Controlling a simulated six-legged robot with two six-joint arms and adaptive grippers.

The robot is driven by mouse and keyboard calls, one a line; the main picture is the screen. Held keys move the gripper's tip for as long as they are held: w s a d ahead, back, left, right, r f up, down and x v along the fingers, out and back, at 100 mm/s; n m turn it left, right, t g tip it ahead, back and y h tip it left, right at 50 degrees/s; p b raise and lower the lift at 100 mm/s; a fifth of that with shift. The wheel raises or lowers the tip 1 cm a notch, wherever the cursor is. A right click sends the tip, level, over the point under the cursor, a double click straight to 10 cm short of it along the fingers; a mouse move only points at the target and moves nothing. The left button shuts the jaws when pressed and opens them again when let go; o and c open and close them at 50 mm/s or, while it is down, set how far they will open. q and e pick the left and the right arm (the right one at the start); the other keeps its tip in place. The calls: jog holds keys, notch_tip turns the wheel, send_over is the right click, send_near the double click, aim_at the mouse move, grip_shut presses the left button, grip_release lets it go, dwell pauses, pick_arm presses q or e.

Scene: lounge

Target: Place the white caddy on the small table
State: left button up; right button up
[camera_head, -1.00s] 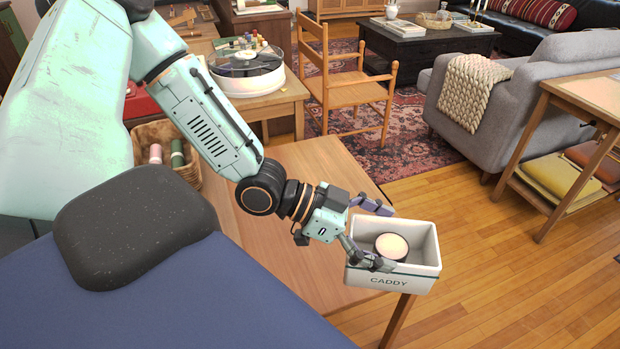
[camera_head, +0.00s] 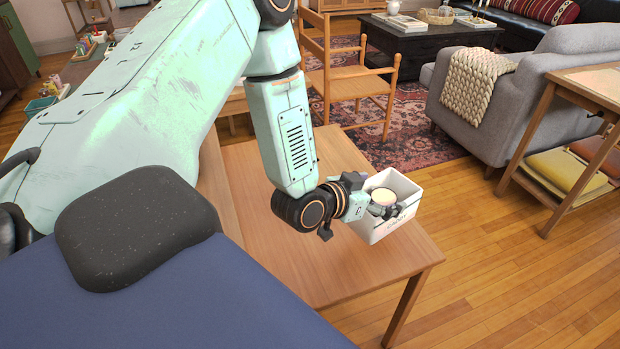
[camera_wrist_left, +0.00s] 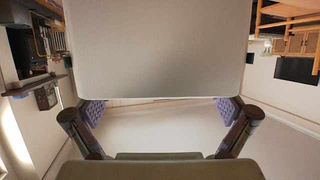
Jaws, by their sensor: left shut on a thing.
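The white caddy (camera_head: 400,226) is an open rectangular box in the head view. A round thing with a pale cream top (camera_head: 384,197) is in it. My left gripper (camera_head: 380,205) is shut on the caddy at its left side. The caddy is over the right part of a wooden table (camera_head: 350,268); I cannot tell whether its base touches the top. In the left wrist view a broad pale surface (camera_wrist_left: 160,50), seemingly the caddy, spans the space between the purple-padded fingers (camera_wrist_left: 160,115). My right gripper is out of view.
The tabletop in front of the caddy is clear. A wooden chair (camera_head: 350,85) stands behind the table on a patterned rug. A grey sofa (camera_head: 520,85) and a wooden side table (camera_head: 575,100) are at the right, with bare wood floor (camera_head: 480,270) between.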

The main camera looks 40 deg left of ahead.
pick_arm(q)
jog(key=w+a+n+y+b, duration=0.1)
jog(key=w+a+n+y, duration=0.3)
jog(key=a+n+y, duration=0.4)
jog(key=s+a+r+n+g+y, duration=0.3)
jog(key=s+a+n+g+y, duration=0.4)
jog(key=a, duration=0.4)
jog(key=f+b, duration=0.2)
jog(key=f, duration=0.2)
jog(key=f+b, duration=0.2)
jog(key=f, duration=0.3)
jog(key=shift+w+f+b, duration=0.2)
jog(key=shift+f+b, duration=0.1)
jog(key=shift+b, duration=0.1)
jog(key=shift+w, duration=0.1)
